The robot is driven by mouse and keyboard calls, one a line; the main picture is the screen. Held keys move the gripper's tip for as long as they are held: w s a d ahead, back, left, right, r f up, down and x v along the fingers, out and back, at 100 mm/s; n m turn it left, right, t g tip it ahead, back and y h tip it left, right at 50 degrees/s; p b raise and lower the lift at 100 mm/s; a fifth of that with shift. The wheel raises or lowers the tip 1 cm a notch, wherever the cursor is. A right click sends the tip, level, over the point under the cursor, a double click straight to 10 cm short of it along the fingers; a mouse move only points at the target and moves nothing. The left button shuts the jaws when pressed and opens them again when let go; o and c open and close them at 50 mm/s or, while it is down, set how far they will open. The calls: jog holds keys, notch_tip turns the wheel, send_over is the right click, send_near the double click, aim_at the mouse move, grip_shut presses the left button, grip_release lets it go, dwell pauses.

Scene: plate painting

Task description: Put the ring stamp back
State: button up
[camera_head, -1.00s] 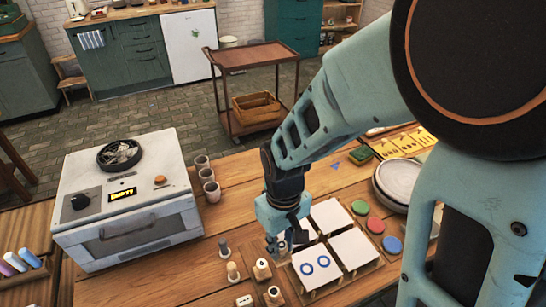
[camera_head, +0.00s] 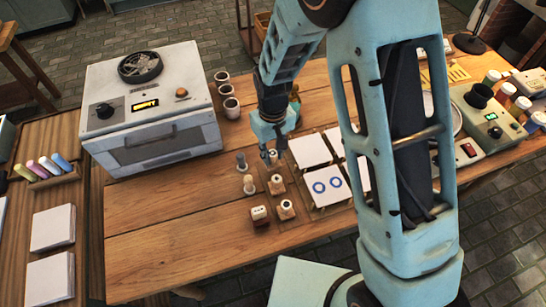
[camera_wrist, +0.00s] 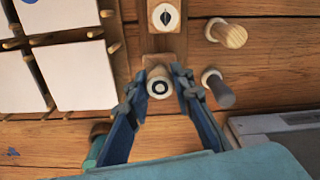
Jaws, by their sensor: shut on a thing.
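The ring stamp (camera_wrist: 158,84), a light wooden piece with a dark ring on its pale top, is between my gripper's fingers. My gripper (camera_wrist: 157,92) is shut on it. In the wrist view it is at the end of the wooden stamp rack (camera_wrist: 164,43); I cannot tell whether it is fully seated. In the head view my gripper (camera_head: 272,152) is at the rack's far end and mostly hides the stamp. The leaf stamp (camera_wrist: 165,16) stands in the neighbouring place, also seen in the head view (camera_head: 276,183).
A white tile with two blue rings (camera_head: 327,187) lies among blank tiles (camera_head: 310,151) right of the rack. A pale peg (camera_head: 249,184) and a grey peg (camera_head: 241,161) stand left of it. The kiln (camera_head: 155,100) is further left. The table's front left is clear.

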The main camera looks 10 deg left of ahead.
aim_at(273, 154)
jog(key=shift+f, duration=1.25)
jog(key=shift+f, duration=0.2)
jog(key=o, duration=0.9)
jog(key=shift+r, duration=0.1)
notch_tip(273, 154, up, 12)
jog(key=shift+s+d+r, duration=0.1)
jog(key=shift+r, duration=0.05)
